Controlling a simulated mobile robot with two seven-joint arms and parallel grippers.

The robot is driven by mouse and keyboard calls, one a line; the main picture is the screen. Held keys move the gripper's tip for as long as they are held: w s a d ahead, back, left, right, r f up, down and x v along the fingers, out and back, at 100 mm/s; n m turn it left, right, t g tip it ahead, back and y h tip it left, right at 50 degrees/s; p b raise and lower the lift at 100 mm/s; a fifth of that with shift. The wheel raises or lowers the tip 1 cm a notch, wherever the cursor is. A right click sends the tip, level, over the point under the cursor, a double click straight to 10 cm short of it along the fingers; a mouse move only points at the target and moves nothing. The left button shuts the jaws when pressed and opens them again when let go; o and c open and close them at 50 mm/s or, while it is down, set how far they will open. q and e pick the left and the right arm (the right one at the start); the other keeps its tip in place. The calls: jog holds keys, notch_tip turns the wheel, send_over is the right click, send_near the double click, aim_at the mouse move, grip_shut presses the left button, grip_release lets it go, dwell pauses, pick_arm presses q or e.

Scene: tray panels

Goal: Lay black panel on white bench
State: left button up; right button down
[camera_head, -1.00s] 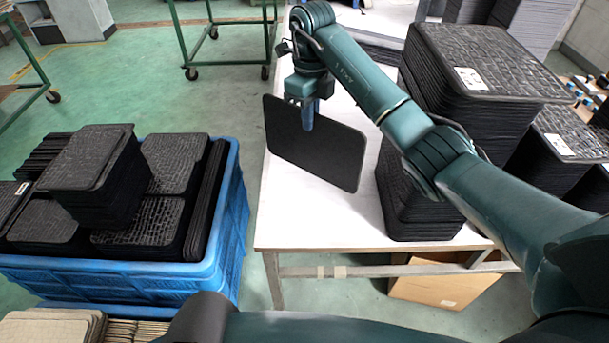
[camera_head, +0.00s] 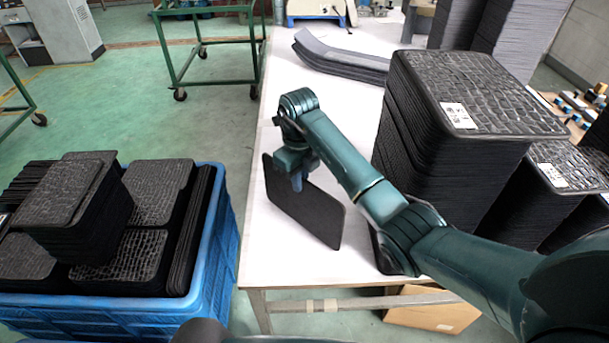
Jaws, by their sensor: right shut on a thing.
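The black panel (camera_head: 306,208) is a thin flat sheet with rounded corners. It hangs tilted on edge over the white bench (camera_head: 284,262), near the bench's left side. Its lower edge is close to the bench top; I cannot tell whether it touches. My right gripper (camera_head: 297,181) is shut on the panel's upper edge, and its arm comes in from the lower right. The fingers are partly hidden by the wrist. My left gripper is not in view.
A tall stack of black panels (camera_head: 440,150) with a white label stands on the bench to the right. Curved dark sheets (camera_head: 345,62) lie farther back. A blue crate (camera_head: 215,250) full of black panels stands left of the bench. A green cart frame (camera_head: 210,85) stands behind on the floor.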

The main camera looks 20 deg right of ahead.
jog(key=shift+w+d+f, duration=0.1)
jog(key=shift+f, duration=0.05)
jog(key=c, duration=1.6)
grip_release()
jog(key=shift+o, duration=0.2)
